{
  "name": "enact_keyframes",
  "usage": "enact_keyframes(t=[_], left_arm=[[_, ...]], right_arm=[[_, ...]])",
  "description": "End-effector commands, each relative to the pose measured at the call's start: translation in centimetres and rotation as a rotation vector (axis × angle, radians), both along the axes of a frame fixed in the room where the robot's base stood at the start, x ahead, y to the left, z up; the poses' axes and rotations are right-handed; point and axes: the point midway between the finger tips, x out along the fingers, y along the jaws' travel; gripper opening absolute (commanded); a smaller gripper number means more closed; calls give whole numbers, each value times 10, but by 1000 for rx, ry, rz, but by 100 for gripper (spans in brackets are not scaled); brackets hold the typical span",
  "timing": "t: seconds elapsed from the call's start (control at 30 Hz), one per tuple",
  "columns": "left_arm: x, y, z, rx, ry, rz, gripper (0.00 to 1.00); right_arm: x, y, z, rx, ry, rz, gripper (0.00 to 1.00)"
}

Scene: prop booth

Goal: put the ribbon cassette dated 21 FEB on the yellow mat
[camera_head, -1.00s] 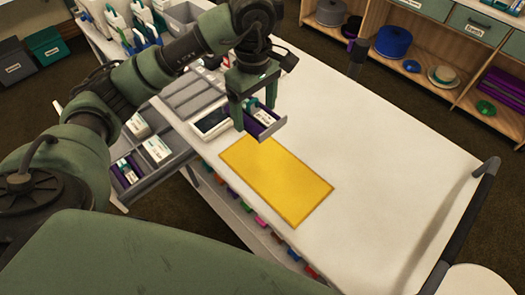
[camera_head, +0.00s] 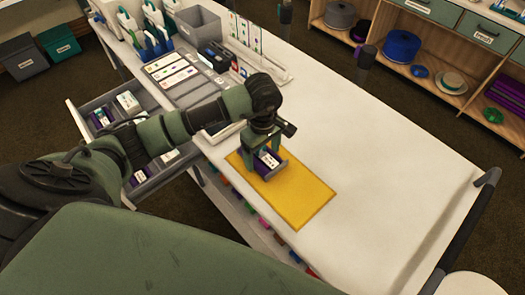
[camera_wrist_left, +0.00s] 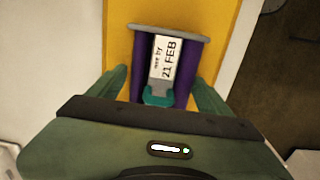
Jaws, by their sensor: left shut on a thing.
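The ribbon cassette (camera_head: 269,159) is purple and grey with a white label. In the left wrist view the cassette (camera_wrist_left: 164,60) shows the label "use by 21 FEB" and a teal part near the gripper. My left gripper (camera_head: 264,152) is shut on the cassette, with a green finger on each side of it. The yellow mat (camera_head: 298,199) lies on the white table, and the cassette is over its upper left part. The mat also shows behind the cassette in the left wrist view (camera_wrist_left: 222,18). I cannot tell whether the cassette touches the mat. My right gripper is not in view.
An open drawer (camera_head: 72,115) with more cassettes stands left of the white table (camera_head: 385,150). A grey bin (camera_head: 195,25) and several racks stand at the table's back. The table right of the mat is clear. A dark rail (camera_head: 465,225) runs along its right end.

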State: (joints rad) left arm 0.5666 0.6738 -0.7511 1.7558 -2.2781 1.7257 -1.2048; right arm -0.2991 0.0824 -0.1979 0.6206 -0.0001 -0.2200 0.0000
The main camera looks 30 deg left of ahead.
Motion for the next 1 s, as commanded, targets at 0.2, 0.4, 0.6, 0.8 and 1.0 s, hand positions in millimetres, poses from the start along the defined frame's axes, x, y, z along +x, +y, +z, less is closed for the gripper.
enact_keyframes(t=[0.2,0.4,0.6,0.8,1.0], left_arm=[[1,0,-1,0,-2,0,31],[0,0,-2,1,-1,0,100],[0,0,-2,0,0,1,100],[2,1,10,2,-5,1,100],[2,1,52,2,-8,-1,100]], right_arm=[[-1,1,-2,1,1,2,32],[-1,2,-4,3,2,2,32],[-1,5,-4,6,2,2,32],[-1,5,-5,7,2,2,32],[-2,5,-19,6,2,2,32]])
